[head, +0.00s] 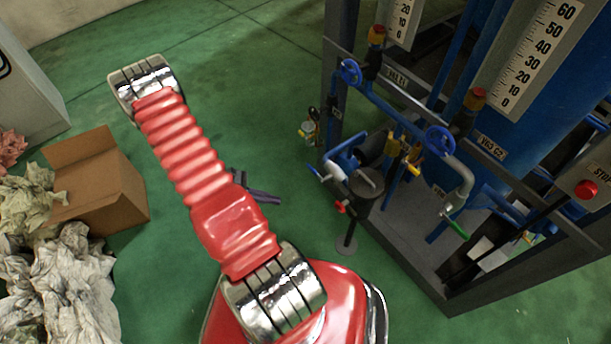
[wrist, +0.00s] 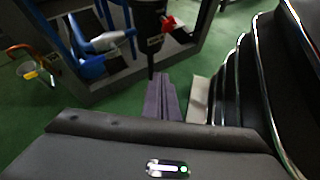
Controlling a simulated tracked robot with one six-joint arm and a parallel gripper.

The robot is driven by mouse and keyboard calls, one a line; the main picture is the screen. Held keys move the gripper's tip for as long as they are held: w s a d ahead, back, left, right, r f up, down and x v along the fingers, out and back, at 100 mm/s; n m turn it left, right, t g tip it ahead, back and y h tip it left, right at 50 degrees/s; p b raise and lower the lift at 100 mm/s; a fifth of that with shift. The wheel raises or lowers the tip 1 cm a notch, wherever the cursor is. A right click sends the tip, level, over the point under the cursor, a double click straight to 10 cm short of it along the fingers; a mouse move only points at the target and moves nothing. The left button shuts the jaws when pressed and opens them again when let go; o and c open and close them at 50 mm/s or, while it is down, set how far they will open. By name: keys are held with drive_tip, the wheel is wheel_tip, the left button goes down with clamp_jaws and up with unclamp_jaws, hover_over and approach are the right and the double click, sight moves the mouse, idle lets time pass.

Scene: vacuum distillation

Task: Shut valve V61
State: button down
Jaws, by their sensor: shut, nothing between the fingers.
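I cannot tell which valve is V61, as the small labels are hard to read. In the head view, two blue handwheels, one upper left (head: 350,72) and one further right (head: 440,140), sit on the blue pipework. Below them are a white-and-blue piece (head: 335,171), a red handle (head: 342,207) and a green handle (head: 458,229). The wrist view shows the white-and-blue piece (wrist: 105,41) and red handle (wrist: 171,22) beyond my fingers. My gripper (wrist: 163,80) is shut and empty, apart from both. In the head view, its dark fingers (head: 262,195) show partly behind my red arm.
The dark rig frame (head: 440,297) fills the right side, with a red stop button (head: 586,189) on a grey box. An open cardboard box (head: 125,195) and crumpled sheets (head: 75,285) lie at left.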

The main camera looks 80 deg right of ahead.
sight(315, 172)
drive_tip(key=s+d+f+n+h, duration=0.2)
drive_tip(key=s+d+f, duration=0.15)
drive_tip(key=f, duration=0.35)
drive_tip(key=s+d+f+n+h, duration=0.2)
drive_tip(key=s+f+n, duration=0.15)
drive_tip(key=f, duration=0.35)
drive_tip(key=w+d+n+t+h, duration=0.1)
drive_tip(key=w+d+n+h, duration=0.1)
drive_tip(key=w+d, duration=0.3)
drive_tip(key=shift+w+d+f+t+h, duration=0.15)
drive_tip(key=shift+w+d+t+h, duration=0.15)
drive_tip(key=shift+d+h, duration=0.8)
drive_tip(key=shift+s+d+n, duration=0.15)
drive_tip(key=shift+d+n, duration=0.05)
drive_tip(key=shift+n, duration=0.05)
drive_tip(key=s+d, duration=0.6)
drive_tip(key=d, duration=0.1)
drive_tip(key=shift+r, duration=0.35)
drive_tip(key=shift+s, duration=0.15)
